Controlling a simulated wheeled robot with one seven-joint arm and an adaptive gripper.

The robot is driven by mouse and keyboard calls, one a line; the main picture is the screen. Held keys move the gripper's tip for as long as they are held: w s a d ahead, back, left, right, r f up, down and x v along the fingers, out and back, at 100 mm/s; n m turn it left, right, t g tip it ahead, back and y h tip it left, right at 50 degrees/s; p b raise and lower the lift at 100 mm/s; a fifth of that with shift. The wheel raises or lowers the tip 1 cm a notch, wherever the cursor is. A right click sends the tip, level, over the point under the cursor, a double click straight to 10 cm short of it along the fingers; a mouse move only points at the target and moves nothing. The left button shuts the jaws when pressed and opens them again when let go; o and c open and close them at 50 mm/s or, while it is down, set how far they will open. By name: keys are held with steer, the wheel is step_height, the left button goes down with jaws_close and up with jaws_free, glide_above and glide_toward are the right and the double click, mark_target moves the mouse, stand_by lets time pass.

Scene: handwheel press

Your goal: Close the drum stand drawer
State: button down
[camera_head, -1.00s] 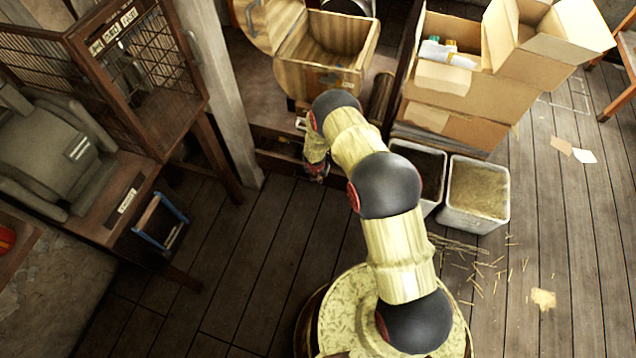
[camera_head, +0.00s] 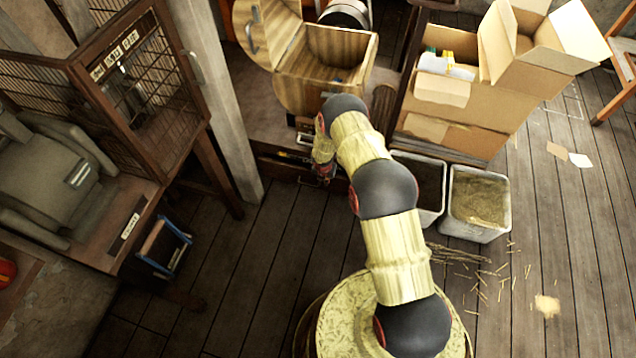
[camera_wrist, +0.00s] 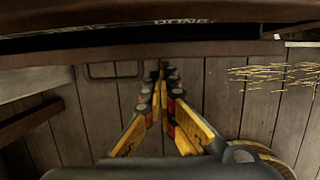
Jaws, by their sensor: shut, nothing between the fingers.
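The drum stand drawer (camera_head: 275,167) is low beneath the striped wooden drum (camera_head: 335,50), partly hidden by my arm. It stands out from the stand, with a dark gap behind its front. In the wrist view, the drawer's front edge (camera_wrist: 210,49) crosses the top, and a dark bar handle (camera_wrist: 115,77) sticks out left of my fingertips. My gripper (camera_wrist: 163,70) is shut and empty, its fingertips at or very near the drawer front, right of the handle. I cannot tell whether they touch. In the head view my gripper (camera_head: 324,172) is at the drawer's right part.
Two bins (camera_head: 477,203) stand right of the drawer, with cardboard boxes (camera_head: 470,100) behind them. A post (camera_head: 218,90) and a caged bench (camera_head: 140,90) are at the left. Straw (camera_head: 465,256) lies on the floor at right.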

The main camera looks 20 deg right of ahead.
steer(key=shift+w+d+r+p, duration=0.1)
steer(key=shift+w+d+p, duration=0.35)
steer(key=shift+w+d, duration=0.3)
steer(key=shift+w+d+p, duration=0.45)
steer(key=shift+w+d, duration=0.1)
steer(key=shift+w, duration=0.4)
